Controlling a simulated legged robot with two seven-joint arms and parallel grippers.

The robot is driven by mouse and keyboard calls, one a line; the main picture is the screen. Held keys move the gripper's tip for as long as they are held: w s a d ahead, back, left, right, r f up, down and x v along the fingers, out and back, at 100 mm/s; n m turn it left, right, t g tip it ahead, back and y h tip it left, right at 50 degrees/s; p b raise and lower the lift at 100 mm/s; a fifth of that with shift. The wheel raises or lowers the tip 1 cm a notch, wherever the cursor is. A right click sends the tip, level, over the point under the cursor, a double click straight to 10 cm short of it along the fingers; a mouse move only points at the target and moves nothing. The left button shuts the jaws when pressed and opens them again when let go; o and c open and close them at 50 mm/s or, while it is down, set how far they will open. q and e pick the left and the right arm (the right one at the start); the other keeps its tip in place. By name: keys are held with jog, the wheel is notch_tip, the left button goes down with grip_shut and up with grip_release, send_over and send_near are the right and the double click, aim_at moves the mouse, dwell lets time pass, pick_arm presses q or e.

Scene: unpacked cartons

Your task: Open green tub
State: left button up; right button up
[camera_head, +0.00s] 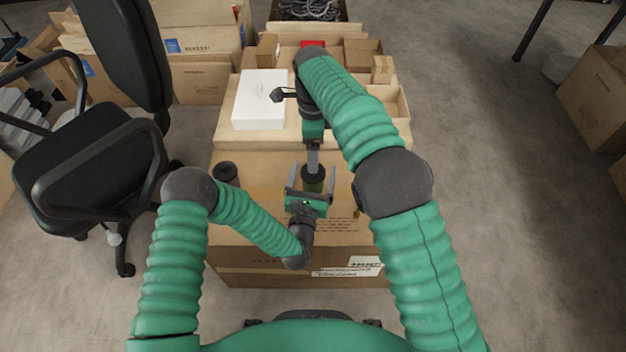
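The green tub (313,186) has a dark round top and stands upright on the near carton. My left gripper (311,172) reaches it from the near side. Its two fingers stand wide apart, one on each side of the tub, with small gaps seeming to show. My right gripper (313,166) points down from above, with its fingertips at the tub's dark top. I see its fingers edge-on, so whether they grip the top is unclear. My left gripper's body partly hides the tub's lower part.
A dark round object (226,172) stands at the left of the near carton (262,185). Behind are a white box (260,98) and several open cartons. An office chair (95,165) stands close on the left.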

aim_at(318, 174)
pick_arm(q)
grip_shut()
pick_arm(e)
jog(key=shift+o, duration=0.9)
jog(key=shift+s+d+r, duration=0.1)
jog(key=shift+d+r, duration=0.05)
jog(key=s+d+r+m+t+y, duration=0.2)
jog(key=s+d+r+m+y, duration=0.15)
jog(key=d+m, duration=0.2)
jog(key=shift+m+y, duration=0.25)
jog(key=shift+m, duration=0.2)
jog(key=x, duration=1.2)
jog(key=shift+w+a+f, duration=0.2)
jog(key=shift+w+a, duration=0.05)
jog(key=shift+w, duration=0.15)
jog(key=c, duration=1.6)
jog(key=shift+c, duration=0.2)
